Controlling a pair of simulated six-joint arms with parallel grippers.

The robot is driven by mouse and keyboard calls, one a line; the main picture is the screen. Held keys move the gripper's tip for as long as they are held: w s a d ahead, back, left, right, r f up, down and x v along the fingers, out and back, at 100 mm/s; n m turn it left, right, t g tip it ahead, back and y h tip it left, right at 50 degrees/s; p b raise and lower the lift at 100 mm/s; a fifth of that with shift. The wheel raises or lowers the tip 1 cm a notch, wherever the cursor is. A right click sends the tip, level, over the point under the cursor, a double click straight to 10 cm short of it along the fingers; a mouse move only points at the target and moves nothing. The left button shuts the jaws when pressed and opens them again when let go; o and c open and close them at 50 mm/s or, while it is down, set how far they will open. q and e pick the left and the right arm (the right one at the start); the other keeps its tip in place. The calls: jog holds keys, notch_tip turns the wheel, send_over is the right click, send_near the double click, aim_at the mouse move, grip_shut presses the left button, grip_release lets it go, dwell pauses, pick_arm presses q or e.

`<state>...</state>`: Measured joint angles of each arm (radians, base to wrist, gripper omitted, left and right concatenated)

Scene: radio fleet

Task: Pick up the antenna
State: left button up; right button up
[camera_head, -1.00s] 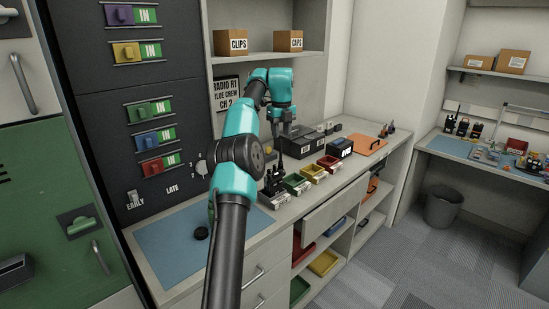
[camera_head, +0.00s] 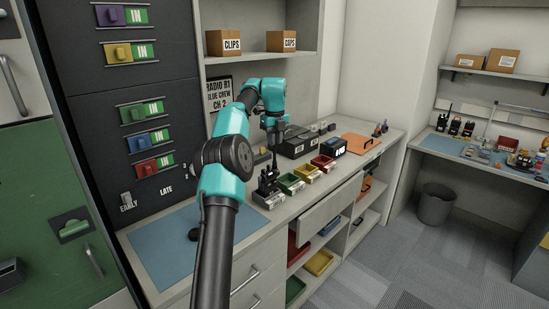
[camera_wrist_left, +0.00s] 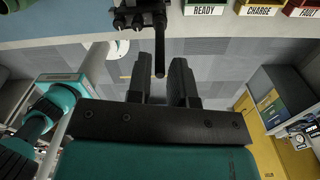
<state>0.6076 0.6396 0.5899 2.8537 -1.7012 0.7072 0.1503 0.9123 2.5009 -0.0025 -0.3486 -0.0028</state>
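The antenna (camera_wrist_left: 160,48) is a thin black rod rising from a dark radio (camera_wrist_left: 138,16) in the left wrist view. In the head view the radio (camera_head: 267,184) stands on the counter at the left end of the row of bins. My left gripper (camera_wrist_left: 161,72) is open, and its two fingers lie on either side of the line of the antenna's end; contact is not visible. In the head view my left gripper (camera_head: 273,143) points down just above the radio, where dark parts overlap and are hard to separate. My right gripper is not in view.
Green, yellow and red bins (camera_head: 291,183) stand to the right of the radio. Dark boxes (camera_head: 299,143) and an orange board (camera_head: 358,144) are behind them. A blue mat (camera_head: 165,243) is at the counter's left. A drawer (camera_head: 330,208) stands out below the counter.

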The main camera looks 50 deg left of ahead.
aim_at(275, 148)
pick_arm(q)
grip_shut()
jog(key=shift+r, duration=0.2)
jog(key=shift+r, duration=1.45)
jog(key=shift+s+d+r, duration=0.15)
jog(key=shift+r, duration=0.05)
jog(key=shift+s+d, duration=0.15)
jog(key=shift+d, duration=0.05)
jog(key=s+d+r, duration=0.1)
jog(key=s+d, duration=0.9)
jog(key=d, duration=0.1)
jog(key=shift+d+r, duration=0.15)
jog(key=shift+d, duration=0.05)
